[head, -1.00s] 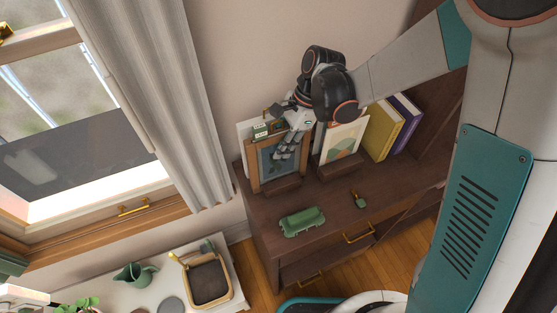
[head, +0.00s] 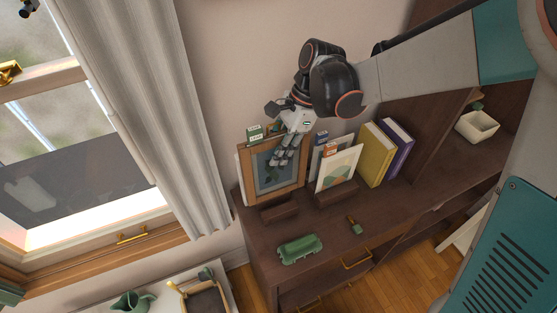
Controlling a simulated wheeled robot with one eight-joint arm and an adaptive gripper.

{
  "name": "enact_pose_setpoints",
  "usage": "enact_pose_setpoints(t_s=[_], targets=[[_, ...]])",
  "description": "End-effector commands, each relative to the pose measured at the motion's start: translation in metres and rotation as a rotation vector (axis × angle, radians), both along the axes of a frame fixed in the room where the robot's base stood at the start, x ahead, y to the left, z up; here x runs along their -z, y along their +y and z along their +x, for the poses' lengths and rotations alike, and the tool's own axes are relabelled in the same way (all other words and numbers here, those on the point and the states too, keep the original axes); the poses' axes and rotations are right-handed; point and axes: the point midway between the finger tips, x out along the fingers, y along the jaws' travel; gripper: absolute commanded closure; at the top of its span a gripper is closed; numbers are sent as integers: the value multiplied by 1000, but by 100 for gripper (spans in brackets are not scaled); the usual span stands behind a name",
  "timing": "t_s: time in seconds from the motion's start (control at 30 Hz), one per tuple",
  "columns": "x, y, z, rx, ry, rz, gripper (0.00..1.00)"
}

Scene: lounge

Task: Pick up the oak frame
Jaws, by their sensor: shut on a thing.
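The oak frame (head: 244,181) is a light wooden frame around a dark blue-grey picture. It stands nearly upright above the dark cabinet top, just behind a small dark wooden block (head: 279,209). My gripper (head: 280,166) reaches down from above, its grey fingers over the frame's upper right part and in front of the picture. It is shut on the oak frame. The fingers hide part of the picture and top rail. I cannot tell clearly whether the frame's lower edge is off its support.
A pale panel (head: 239,168) stands close behind the frame. To the right are a pale-framed print (head: 338,170), a yellow book (head: 379,154) and a purple book (head: 398,146). A green dish (head: 299,249) lies in front on the cabinet (head: 325,226). A curtain (head: 165,120) hangs at left.

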Motion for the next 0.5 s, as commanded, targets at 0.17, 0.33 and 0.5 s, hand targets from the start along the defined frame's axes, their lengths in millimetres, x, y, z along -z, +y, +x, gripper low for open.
enact_pose_setpoints(t_s=[0.17, 0.33, 0.5], targets=[[-45, 0, 0, 0, 0, 1, 100], [-75, 0, -1, 0, 0, 0, 100], [-94, 0, -2, -1, 0, 0, 100]])
